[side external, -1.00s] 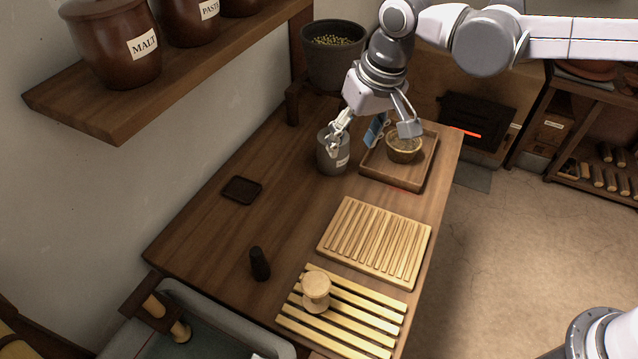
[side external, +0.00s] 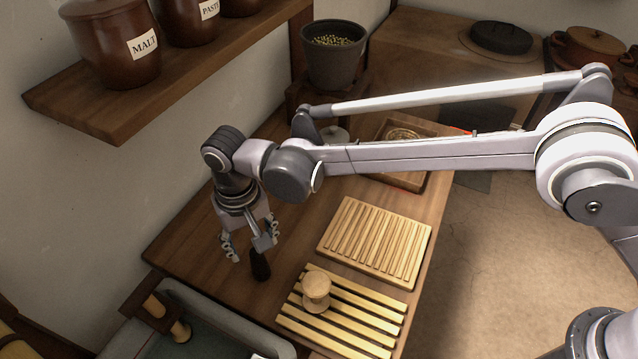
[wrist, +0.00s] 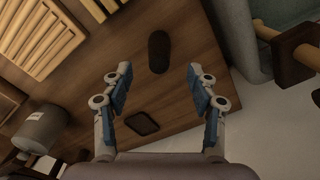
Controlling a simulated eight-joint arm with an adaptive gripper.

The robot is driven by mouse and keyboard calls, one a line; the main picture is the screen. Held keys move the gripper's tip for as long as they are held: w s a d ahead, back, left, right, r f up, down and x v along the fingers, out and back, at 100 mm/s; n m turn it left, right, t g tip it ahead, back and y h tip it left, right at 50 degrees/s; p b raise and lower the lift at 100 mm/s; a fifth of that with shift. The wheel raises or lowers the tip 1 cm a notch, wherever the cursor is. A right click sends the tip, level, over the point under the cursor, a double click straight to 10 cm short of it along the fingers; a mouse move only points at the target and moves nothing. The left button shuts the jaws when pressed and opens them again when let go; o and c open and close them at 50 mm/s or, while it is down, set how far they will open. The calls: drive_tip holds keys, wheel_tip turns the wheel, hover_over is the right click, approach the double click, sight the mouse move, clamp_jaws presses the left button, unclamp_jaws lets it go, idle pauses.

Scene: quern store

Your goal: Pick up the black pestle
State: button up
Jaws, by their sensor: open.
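The black pestle (side external: 260,266) stands on the wooden table near its front left in the side external view. Its upper part is partly covered by my gripper there. In the wrist view the pestle (wrist: 159,51) shows as a dark rounded shape beyond the fingertips, roughly midway between them. My gripper (side external: 248,256) is above the table, pointing down, close to the pestle. In the wrist view my gripper (wrist: 160,72) has its two blue-padded fingers wide apart with nothing between them. I cannot tell the exact gap from the fingers to the pestle.
A ribbed wooden board (side external: 376,241) and a slatted rack (side external: 350,325) holding a pale wooden piece (side external: 316,290) lie right of the pestle. A grey basin (side external: 222,322) is at the front left. A dark square coaster (wrist: 142,123) and a grey canister (wrist: 40,130) are also on the table.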

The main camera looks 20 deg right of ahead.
sight(259, 262)
drive_tip(key=shift+d+f, duration=0.1)
drive_tip(key=shift+f, duration=3.85)
drive_tip(key=shift+c, duration=0.4)
clamp_jaws()
